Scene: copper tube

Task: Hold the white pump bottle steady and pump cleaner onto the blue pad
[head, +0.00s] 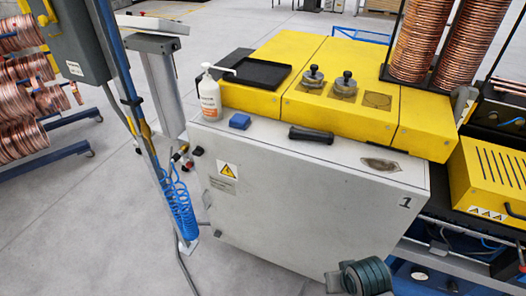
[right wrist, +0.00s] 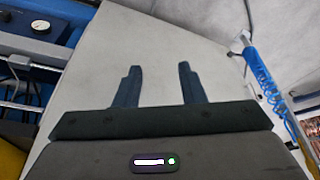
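The white pump bottle (head: 210,97) stands upright on the grey cabinet top at its back left corner, with its nozzle pointing right. An orange label shows on its front. The blue pad (head: 240,121) lies flat on the cabinet top, to the right of and nearer than the bottle, apart from it. My right gripper's fingers (right wrist: 158,70) are spread and empty in the right wrist view, with the cabinet's pale face beyond them. A dark part at the head view's bottom edge appears to be my right arm, low before the cabinet, far from the bottle. My left gripper is not visible.
A black handle (head: 311,135) lies on the cabinet top (head: 340,155) right of the pad. A black tray (head: 256,74) sits on the yellow housing (head: 285,50) behind. A post with a coiled blue hose (head: 180,208) stands left of the cabinet.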

